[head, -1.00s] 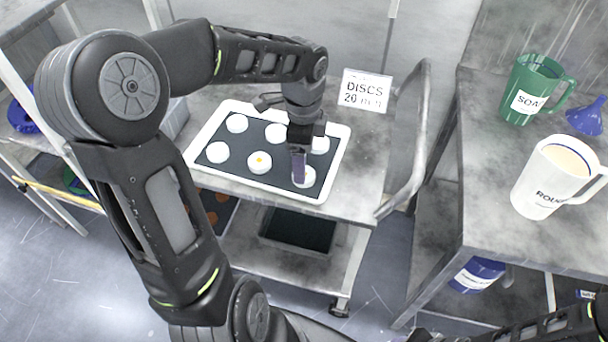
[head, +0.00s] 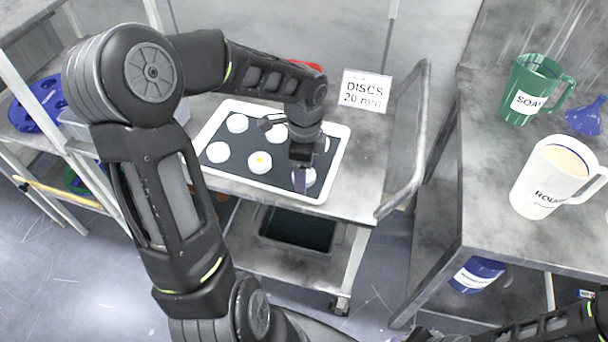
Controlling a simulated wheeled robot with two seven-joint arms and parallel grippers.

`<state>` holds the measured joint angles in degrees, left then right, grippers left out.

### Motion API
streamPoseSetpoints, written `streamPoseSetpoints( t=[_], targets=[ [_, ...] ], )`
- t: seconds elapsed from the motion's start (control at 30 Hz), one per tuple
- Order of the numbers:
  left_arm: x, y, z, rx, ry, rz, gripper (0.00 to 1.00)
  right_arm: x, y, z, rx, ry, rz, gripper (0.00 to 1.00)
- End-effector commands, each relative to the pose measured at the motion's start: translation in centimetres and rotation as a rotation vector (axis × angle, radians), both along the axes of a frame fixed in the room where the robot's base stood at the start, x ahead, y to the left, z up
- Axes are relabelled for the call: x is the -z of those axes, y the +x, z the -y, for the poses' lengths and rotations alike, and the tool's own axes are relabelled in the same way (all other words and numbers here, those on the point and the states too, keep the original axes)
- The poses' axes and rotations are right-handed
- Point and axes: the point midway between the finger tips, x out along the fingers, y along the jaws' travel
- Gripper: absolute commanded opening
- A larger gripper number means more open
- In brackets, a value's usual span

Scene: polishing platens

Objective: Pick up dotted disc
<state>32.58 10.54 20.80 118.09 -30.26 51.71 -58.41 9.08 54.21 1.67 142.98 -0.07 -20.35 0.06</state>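The dotted disc (head: 260,162) is white with a small yellow-orange dot. It lies in the front row of the white-rimmed tray (head: 225,180), between two plain white discs. My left gripper (head: 300,184) points down over the front right disc (head: 311,177), to the right of the dotted disc and apart from it. Its fingers show edge-on, so their opening is hidden; I see nothing held. My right arm shows at the bottom right, with its dark end cut off by the bottom edge.
Other plain white discs (head: 237,123) sit on the tray's dark mat. A "DISCS 20 mm" sign (head: 366,91) stands behind it. The trolley's handrail (head: 424,130) rises on the right. A bench there holds a green soap jug (head: 527,88), a white jug (head: 545,185) and a blue funnel (head: 588,117).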

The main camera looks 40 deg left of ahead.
Motion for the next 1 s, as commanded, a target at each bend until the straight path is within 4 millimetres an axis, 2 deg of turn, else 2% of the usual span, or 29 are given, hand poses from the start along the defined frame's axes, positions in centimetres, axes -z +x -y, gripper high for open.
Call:
streamPoseSetpoints(
  t=[0.23,1.0],
  targets=[
    [-0.03,0.01,0.0,0.0,0.0,0.0,0.74,0.0,0.0,0.0,0.0,0.0,0.0,0.24],
    [-0.03,0.0,0.0,0.0,0.0,0.0,0.11,0.0,0.0,0.0,0.0,0.0,0.0,0.24]
  ],
)
